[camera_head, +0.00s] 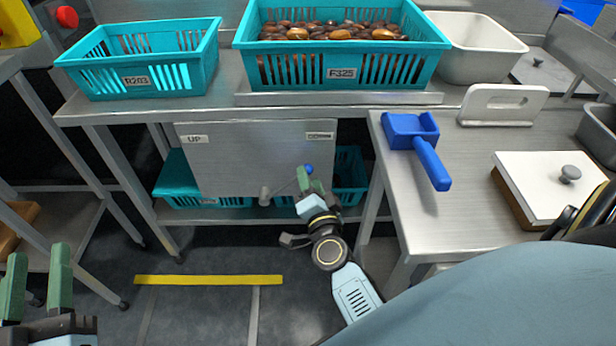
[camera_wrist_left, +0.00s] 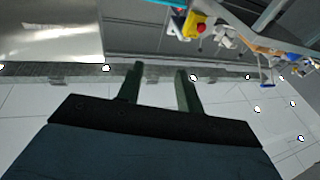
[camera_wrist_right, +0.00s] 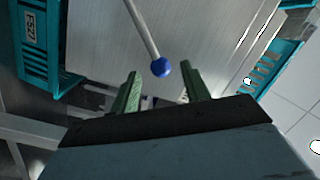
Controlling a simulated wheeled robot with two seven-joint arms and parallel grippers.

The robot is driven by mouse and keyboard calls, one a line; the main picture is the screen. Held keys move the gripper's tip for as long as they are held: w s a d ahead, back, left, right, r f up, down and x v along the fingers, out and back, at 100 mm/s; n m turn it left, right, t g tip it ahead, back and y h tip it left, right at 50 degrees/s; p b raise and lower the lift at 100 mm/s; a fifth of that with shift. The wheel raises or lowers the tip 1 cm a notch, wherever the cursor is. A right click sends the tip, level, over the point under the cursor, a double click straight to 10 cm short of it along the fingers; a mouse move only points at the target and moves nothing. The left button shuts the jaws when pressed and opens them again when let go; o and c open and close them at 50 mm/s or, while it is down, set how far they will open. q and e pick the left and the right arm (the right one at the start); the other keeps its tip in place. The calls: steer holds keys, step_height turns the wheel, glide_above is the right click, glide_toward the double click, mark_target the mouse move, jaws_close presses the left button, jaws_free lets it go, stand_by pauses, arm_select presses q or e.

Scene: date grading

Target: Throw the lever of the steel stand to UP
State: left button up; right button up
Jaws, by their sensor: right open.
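The steel stand's panel (camera_head: 250,158) hangs under the front of the steel table, with an "UP" label (camera_head: 194,139) at its upper left and another small label (camera_head: 320,135) at its upper right. The lever (camera_head: 286,187) pivots at the panel's lower edge and leans up to the right, ending in a blue knob (camera_head: 308,169). In the right wrist view the blue knob (camera_wrist_right: 161,67) lies just beyond and between my right fingertips. My right gripper (camera_head: 312,186) is open and close to the knob. My left gripper (camera_head: 38,280) is open and empty at the lower left, far from the lever.
Above the panel stand an empty teal crate (camera_head: 139,81) and a teal crate of dates (camera_head: 342,72). More teal crates (camera_head: 202,200) sit on the shelf behind the panel. The right-hand table (camera_head: 455,200) holds a blue scoop (camera_head: 428,160). Open floor lies in front.

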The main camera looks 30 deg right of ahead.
arm_select(q)
steer(key=shift+s+r+t, duration=0.25)
steer(key=shift+r+t, duration=0.35)
steer(key=shift+r, duration=0.3)
arm_select(e)
steer(key=shift+x, duration=1.35)
steer(key=shift+c, duration=0.4)
jaws_close()
